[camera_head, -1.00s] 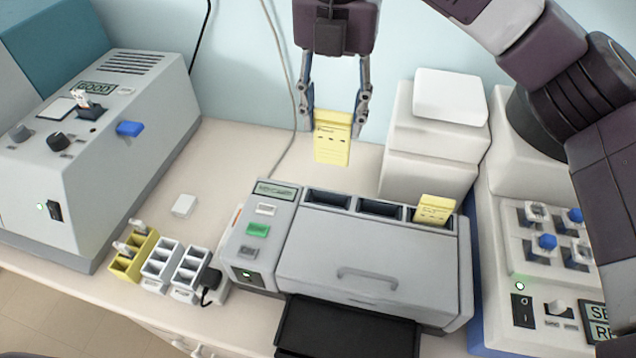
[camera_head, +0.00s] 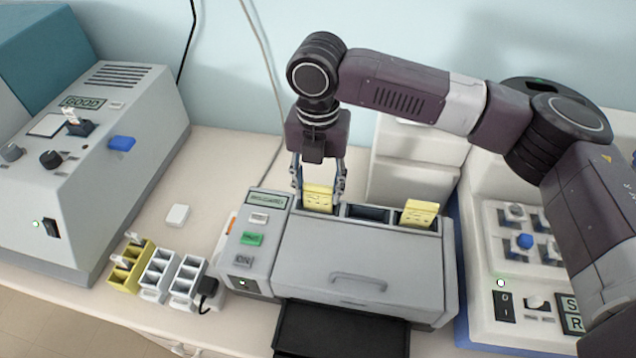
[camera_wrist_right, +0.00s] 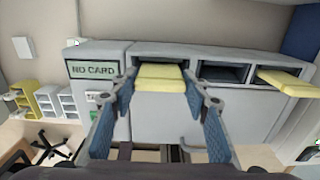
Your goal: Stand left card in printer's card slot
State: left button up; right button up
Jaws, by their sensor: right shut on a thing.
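My right gripper (camera_head: 319,194) is shut on a yellow card (camera_head: 318,197) and holds it upright at the leftmost slot of the grey printer (camera_head: 345,255). The card's lower end is hidden behind the slot's front edge; how deep it sits I cannot tell. In the right wrist view the card (camera_wrist_right: 160,77) lies between the blue fingers (camera_wrist_right: 160,105), at the left slot. A second yellow card (camera_head: 420,212) stands in the rightmost slot. The middle slot (camera_head: 368,213) is empty. The printer's display (camera_wrist_right: 92,69) reads "NO CARD". My left gripper is not in view.
A grey machine (camera_head: 100,150) with knobs stands at the left. Yellow and white racks (camera_head: 158,272) and a small white block (camera_head: 177,215) stand left of the printer. A white device (camera_head: 530,270) with blue knobs is at the right. A black tray (camera_head: 340,330) juts out in front.

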jog(key=shift+f, duration=0.15)
jog(key=o, duration=0.8)
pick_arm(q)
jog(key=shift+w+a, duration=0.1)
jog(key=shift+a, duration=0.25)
pick_arm(e)
jog(key=o, duration=0.3)
jog(key=shift+r, duration=0.45)
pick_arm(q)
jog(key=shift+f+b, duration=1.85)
pick_arm(e)
notch_tip(320, 180, up, 12)
jog(key=shift+f, duration=0.25)
